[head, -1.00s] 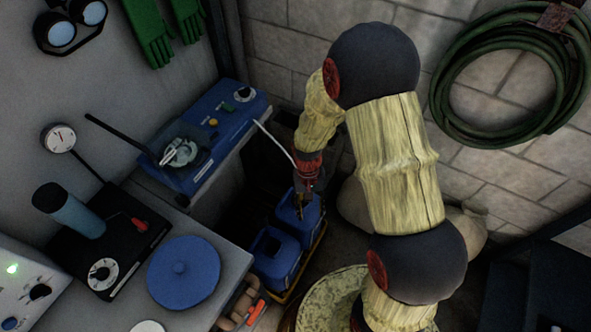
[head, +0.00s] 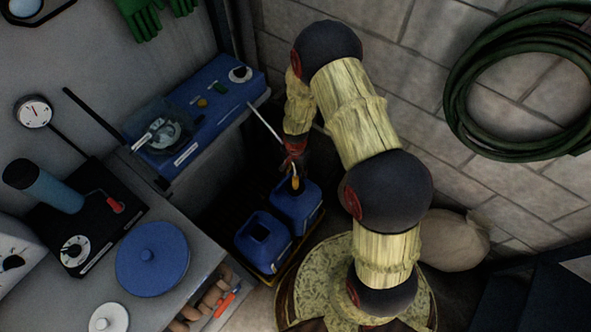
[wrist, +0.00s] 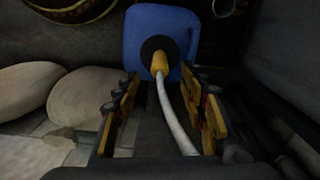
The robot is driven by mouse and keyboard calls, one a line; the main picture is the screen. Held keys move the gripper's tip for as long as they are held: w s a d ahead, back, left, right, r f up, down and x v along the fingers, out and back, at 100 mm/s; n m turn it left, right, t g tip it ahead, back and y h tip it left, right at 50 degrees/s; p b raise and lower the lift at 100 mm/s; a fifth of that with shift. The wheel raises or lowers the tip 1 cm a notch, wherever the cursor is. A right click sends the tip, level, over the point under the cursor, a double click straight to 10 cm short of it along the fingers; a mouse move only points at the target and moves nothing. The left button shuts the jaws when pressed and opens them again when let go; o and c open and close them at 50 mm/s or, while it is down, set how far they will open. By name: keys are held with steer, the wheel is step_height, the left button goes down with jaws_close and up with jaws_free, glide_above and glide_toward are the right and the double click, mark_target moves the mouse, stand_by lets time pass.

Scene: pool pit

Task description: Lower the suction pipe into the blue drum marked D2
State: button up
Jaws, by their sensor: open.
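Two blue drums stand side by side on the floor: a rear one (head: 300,210) and a front one (head: 262,246). I cannot read a D2 mark on either. The suction pipe, a white hose (wrist: 174,112) with a yellow-orange end piece (wrist: 159,63), stands in the dark round mouth of a blue drum (wrist: 145,22) in the wrist view. In the head view the end piece (head: 296,183) is at the rear drum's mouth. My gripper (wrist: 161,82) is open, its fingers apart on either side of the hose. How deep the pipe reaches is hidden.
A blue pump unit (head: 225,95) sits on a shelf at the left, with the white hose leaving it. A bench (head: 95,262) carries a blue lid (head: 152,258). A sack (head: 455,240) lies by the brick wall. A yellow tray edge (head: 312,232) surrounds the drums.

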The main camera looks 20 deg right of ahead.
mark_target(295, 177)
step_height(295, 177, down, 7)
steer(key=shift+r+b, duration=0.1)
steer(key=shift+b, duration=0.95)
steer(key=shift+c, duration=0.4)
jaws_close()
steer(key=c, duration=0.6)
jaws_free()
jaws_close()
steer(key=shift+r, duration=0.1)
